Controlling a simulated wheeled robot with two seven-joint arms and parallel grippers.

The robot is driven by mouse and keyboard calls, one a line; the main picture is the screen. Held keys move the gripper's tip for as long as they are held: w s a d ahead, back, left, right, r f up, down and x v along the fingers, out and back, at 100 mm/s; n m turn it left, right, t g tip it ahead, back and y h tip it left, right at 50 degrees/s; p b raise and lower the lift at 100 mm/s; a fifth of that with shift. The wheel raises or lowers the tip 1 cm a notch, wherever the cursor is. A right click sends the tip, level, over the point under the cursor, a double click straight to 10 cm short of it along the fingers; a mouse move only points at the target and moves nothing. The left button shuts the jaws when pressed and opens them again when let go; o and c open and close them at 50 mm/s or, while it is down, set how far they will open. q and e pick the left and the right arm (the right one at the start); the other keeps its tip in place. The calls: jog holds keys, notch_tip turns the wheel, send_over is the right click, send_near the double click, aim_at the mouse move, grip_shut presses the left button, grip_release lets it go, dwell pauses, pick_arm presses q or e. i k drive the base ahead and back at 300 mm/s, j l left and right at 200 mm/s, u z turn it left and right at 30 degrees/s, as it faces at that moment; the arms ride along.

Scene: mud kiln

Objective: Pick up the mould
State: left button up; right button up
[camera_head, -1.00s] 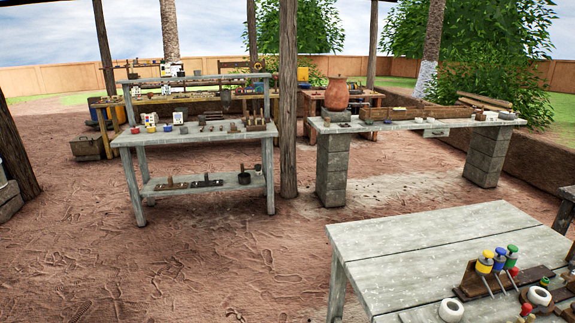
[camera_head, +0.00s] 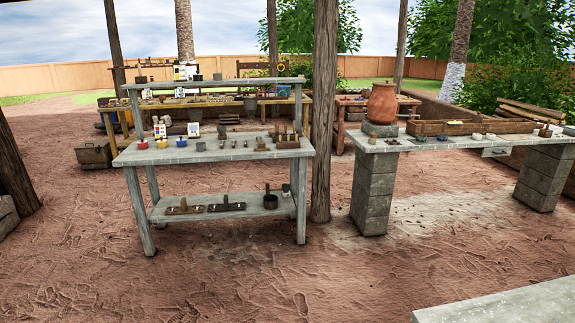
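I cannot single out the mould for sure. Small dark metal pieces with upright handles (camera_head: 184,207) and (camera_head: 227,204) lie on the lower shelf of the grey two-level table (camera_head: 165,217) ahead of me; they are too small to identify. A wooden block rack (camera_head: 288,141) stands at the right end of its upper top. Neither of my grippers shows in the head view.
A stone-topped bench (camera_head: 430,143) on block pillars, with a clay pot (camera_head: 381,103) and a wooden tray (camera_head: 470,127), stands to the right. A wooden post (camera_head: 324,120) rises between them. A pale tabletop (camera_head: 510,305) fills the bottom right corner. Bare earth lies ahead.

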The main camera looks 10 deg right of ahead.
aim_at(477, 137)
jog(key=i+z, duration=0.15)
jog(key=i, duration=0.9)
jog(key=i+j+z, duration=0.15)
jog(key=i, duration=0.9)
jog(key=i+l+z, duration=0.15)
jog(key=i+z, duration=0.55)
jog(key=z, duration=0.15)
jog(key=i+z, duration=0.45)
jog(key=i+j+z, duration=0.2)
jog(key=z, duration=0.25)
jog(key=i+l+z, duration=0.2)
jog(key=i+z, duration=0.15)
jog(key=i, duration=0.15)
jog(key=i+l+z, duration=0.1)
jog(key=i+z, duration=0.25)
jog(key=i, duration=0.2)
jog(key=i+j+z, duration=0.1)
jog(key=i+z, duration=0.25)
jog(key=i, duration=0.2)
jog(key=i+u, duration=0.1)
jog(key=i, duration=0.45)
jog(key=i+u, duration=0.1)
jog(key=i, duration=0.45)
jog(key=i+l+u, duration=0.1)
jog(key=i, duration=0.45)
jog(key=i+l+u, duration=0.1)
jog(key=i, duration=0.45)
